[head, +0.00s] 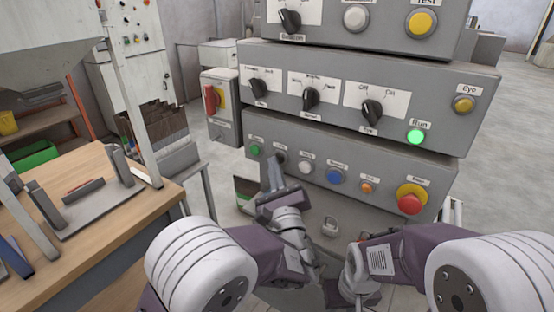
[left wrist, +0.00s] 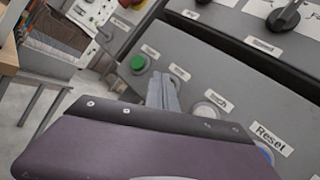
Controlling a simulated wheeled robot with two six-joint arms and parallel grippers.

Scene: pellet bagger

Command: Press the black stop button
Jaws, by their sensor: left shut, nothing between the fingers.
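The lower grey panel (head: 340,160) carries a row of small buttons. The black stop button (head: 281,158) is second from the left, between a green button (head: 255,150) and a white one (head: 305,167); my gripper partly covers it. My left gripper (head: 272,163) is shut and empty, its fingertips at the stop button. In the left wrist view the closed fingers (left wrist: 162,88) lie just below the label between the green button (left wrist: 138,63) and the white button (left wrist: 217,99), hiding the black button there. I cannot tell whether they touch it.
A red-on-yellow emergency button (head: 411,199), a blue button (head: 335,176) and an orange button (head: 367,187) share the row. Above is a panel with black knobs and a lit green run lamp (head: 416,137). A wooden table (head: 130,205) stands at left.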

